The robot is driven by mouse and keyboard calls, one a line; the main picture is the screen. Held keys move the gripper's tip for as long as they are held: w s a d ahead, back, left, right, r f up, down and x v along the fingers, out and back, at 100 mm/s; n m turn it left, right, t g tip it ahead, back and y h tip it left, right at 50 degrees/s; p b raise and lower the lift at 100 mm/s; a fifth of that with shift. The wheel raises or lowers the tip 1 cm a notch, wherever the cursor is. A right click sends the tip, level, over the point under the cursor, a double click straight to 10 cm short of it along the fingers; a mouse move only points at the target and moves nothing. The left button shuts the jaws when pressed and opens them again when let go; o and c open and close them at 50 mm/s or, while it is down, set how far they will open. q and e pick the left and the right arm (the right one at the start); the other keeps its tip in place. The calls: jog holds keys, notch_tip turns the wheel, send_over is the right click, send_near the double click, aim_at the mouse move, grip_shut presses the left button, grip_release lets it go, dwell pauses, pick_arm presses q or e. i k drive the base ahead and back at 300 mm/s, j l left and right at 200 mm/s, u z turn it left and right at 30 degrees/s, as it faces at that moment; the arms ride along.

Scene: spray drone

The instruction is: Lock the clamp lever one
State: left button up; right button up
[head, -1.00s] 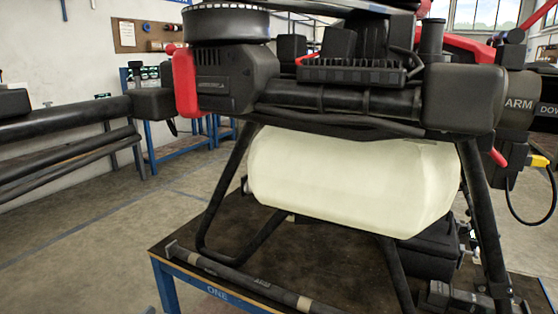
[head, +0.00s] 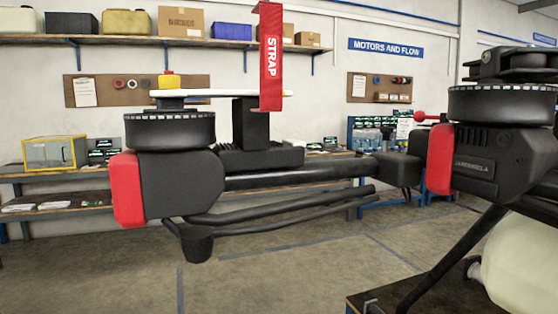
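A black joint block (head: 398,169) sits at the tube's right end, close to the body. A small red-knobbed lever (head: 430,117) shows above that joint; I cannot tell whether it is clamp lever one or whether it is locked. A red strap marked STRAP (head: 270,60) hangs over the arm. Neither gripper is in view.
The pale tank (head: 525,262) and a dark-topped table (head: 440,290) are at lower right. A wall shelf (head: 120,40) holds boxes and canisters. Benches line the back wall, with a yellow-framed case (head: 55,152) at left. The floor (head: 270,275) in front is clear.

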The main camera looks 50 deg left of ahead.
aim_at(420, 116)
jog(key=j, duration=0.45)
jog(key=j+z, duration=0.15)
jog(key=j, duration=0.25)
jog(key=k+j, duration=0.15)
jog(key=j, duration=0.3)
jog(key=j+z, duration=0.15)
jog(key=j, duration=0.3)
jog(key=k+j, duration=0.1)
jog(key=j, duration=0.3)
jog(key=k+j+z, duration=0.15)
jog(key=j, duration=0.7)
jog(key=k+j+z, duration=0.15)
jog(key=j, duration=0.25)
